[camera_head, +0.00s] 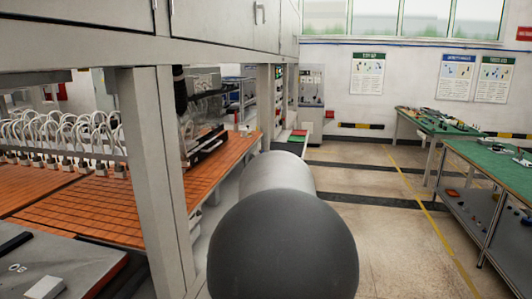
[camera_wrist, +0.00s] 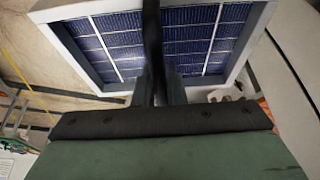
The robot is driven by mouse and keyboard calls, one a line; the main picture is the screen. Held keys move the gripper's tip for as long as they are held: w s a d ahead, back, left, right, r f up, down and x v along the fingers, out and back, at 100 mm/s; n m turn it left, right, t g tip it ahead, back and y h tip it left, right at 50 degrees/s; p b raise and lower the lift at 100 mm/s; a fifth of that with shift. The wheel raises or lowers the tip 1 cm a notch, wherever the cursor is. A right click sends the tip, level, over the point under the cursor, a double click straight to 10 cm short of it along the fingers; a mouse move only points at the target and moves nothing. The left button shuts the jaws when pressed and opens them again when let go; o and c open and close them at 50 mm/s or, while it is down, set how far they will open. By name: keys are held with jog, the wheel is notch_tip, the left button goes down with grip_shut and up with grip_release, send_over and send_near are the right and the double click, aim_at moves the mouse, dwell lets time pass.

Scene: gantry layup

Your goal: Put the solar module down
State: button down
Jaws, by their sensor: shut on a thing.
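The solar module (camera_wrist: 110,42) fills the top of the wrist view, with dark blue cells, thin pale lines and a white frame. My gripper (camera_wrist: 160,88) reaches up to it with dark fingers, shut on the module. A dark vertical bar crosses the middle of the module and hides part of it. The exact contact point is hard to make out. In the head view the module and the gripper do not show; grey rounded links of my arm fill the lower middle.
In the head view, an orange slatted worktop (camera_head: 100,205) with many white hoses stands on the left behind a grey post (camera_head: 160,150). Green-topped tables (camera_head: 490,165) stand on the right. The floor (camera_head: 390,230) between is clear, with a yellow line.

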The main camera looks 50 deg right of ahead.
jog(key=shift+m, duration=0.5)
jog(key=d, duration=0.1)
jog(key=s+d, duration=0.1)
jog(key=d, duration=0.3)
jog(key=shift+s+f, duration=0.2)
jog(key=shift+f, duration=0.2)
jog(key=shift+a, duration=0.1)
jog(key=shift+f, duration=0.1)
